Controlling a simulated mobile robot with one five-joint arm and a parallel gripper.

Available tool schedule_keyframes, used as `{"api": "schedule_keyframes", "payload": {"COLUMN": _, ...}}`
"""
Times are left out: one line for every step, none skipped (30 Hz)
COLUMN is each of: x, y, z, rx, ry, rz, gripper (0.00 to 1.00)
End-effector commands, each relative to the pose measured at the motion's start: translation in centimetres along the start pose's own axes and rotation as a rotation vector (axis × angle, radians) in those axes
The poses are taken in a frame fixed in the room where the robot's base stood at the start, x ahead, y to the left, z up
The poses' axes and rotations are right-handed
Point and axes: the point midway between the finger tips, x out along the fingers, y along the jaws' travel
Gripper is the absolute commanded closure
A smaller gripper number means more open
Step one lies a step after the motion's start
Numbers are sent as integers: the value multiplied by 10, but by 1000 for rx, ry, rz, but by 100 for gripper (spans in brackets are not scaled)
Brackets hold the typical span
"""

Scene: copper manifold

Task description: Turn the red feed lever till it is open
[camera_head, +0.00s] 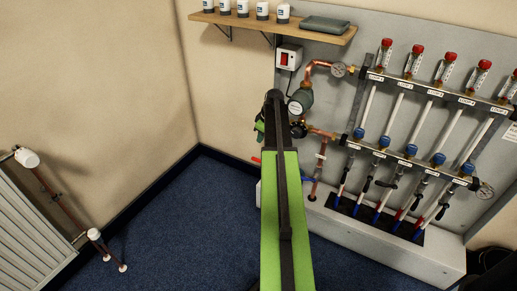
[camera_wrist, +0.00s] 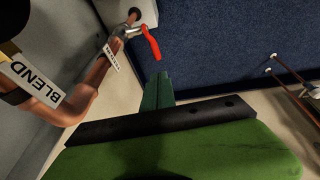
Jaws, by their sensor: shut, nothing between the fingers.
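The red feed lever (camera_wrist: 152,42) shows in the wrist view on a small valve at the end of a copper pipe. It slants out from the valve over the blue carpet. In the head view, only a small red tip (camera_head: 256,160) of it shows left of my arm; the rest is hidden. My gripper (camera_wrist: 157,78) is shut and empty. In the head view, part of my gripper (camera_head: 260,127) shows green beside the pump, mostly behind my arm.
A copper pipe (camera_wrist: 83,94) with a BLEND label (camera_wrist: 33,83) runs close on the left in the wrist view. The manifold bars (camera_head: 440,92) with several red-capped flow meters fill the right. A radiator (camera_head: 30,225) stands left. Blue carpet (camera_head: 165,225) is clear between.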

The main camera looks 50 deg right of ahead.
Motion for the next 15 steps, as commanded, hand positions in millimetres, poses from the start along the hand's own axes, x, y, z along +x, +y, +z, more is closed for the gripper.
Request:
{"api": "schedule_keyframes", "payload": {"x": 6, "y": 0, "z": 1, "rx": 0, "ry": 0, "rz": 0, "gripper": 100}}
{"api": "schedule_keyframes", "payload": {"x": 9, "y": 0, "z": 1, "rx": 0, "ry": 0, "rz": 0, "gripper": 100}}
{"api": "schedule_keyframes", "payload": {"x": 14, "y": -1, "z": 1, "rx": 0, "ry": 0, "rz": 0, "gripper": 100}}
{"api": "schedule_keyframes", "payload": {"x": 18, "y": -1, "z": 1, "rx": 0, "ry": 0, "rz": 0, "gripper": 100}}
{"api": "schedule_keyframes", "payload": {"x": 23, "y": -1, "z": 1, "rx": 0, "ry": 0, "rz": 0, "gripper": 100}}
{"api": "schedule_keyframes", "payload": {"x": 31, "y": -1, "z": 2, "rx": 0, "ry": -1, "rz": 0, "gripper": 100}}
{"api": "schedule_keyframes", "payload": {"x": 36, "y": -1, "z": 2, "rx": 0, "ry": -1, "rz": -1, "gripper": 100}}
{"api": "schedule_keyframes", "payload": {"x": 43, "y": -1, "z": 2, "rx": 0, "ry": -1, "rz": -1, "gripper": 100}}
{"api": "schedule_keyframes", "payload": {"x": 52, "y": -1, "z": 2, "rx": 0, "ry": -1, "rz": -1, "gripper": 100}}
{"api": "schedule_keyframes", "payload": {"x": 58, "y": -1, "z": 2, "rx": 0, "ry": -1, "rz": -1, "gripper": 100}}
{"api": "schedule_keyframes", "payload": {"x": 65, "y": -1, "z": 2, "rx": 0, "ry": -1, "rz": -1, "gripper": 100}}
{"api": "schedule_keyframes", "payload": {"x": 74, "y": -2, "z": 2, "rx": 0, "ry": 0, "rz": -1, "gripper": 100}}
{"api": "schedule_keyframes", "payload": {"x": 81, "y": -2, "z": 2, "rx": 0, "ry": 0, "rz": -1, "gripper": 100}}
{"api": "schedule_keyframes", "payload": {"x": 87, "y": -2, "z": 2, "rx": 0, "ry": 0, "rz": -1, "gripper": 100}}
{"api": "schedule_keyframes", "payload": {"x": 96, "y": -2, "z": 2, "rx": -1, "ry": 0, "rz": -1, "gripper": 100}}
